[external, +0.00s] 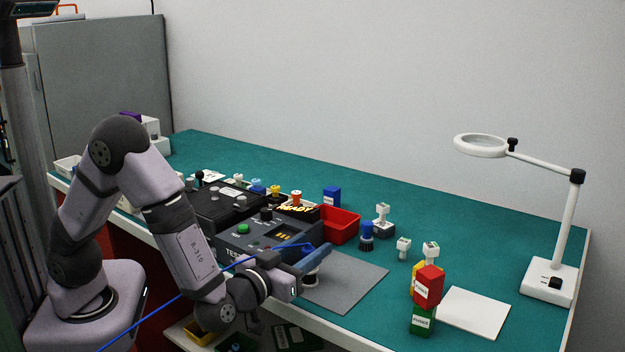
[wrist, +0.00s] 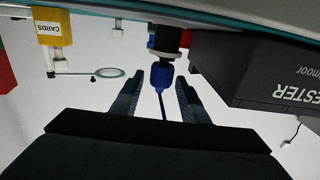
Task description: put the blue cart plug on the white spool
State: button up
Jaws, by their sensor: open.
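My gripper (external: 315,257) is low over the front edge of the bench, by the grey mat. In the wrist view my gripper (wrist: 160,98) is open, its dark fingers on either side of the blue cart plug (wrist: 161,76), with gaps showing. The plug's blue cable trails back between the fingers. The plug is in line with a pale rim and a black cylinder; I cannot tell whether they touch.
The dark tester box (external: 262,240) is close beside my gripper. A red bin (external: 340,224), a blue-and-black knob-like piece (external: 366,238) and a red box on a green one (external: 428,287) stand nearby. The grey mat (external: 350,285) is mostly clear. A magnifier lamp (external: 548,280) stands far right.

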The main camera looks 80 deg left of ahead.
jog(key=b+v, duration=0.1)
jog(key=v, duration=1.1)
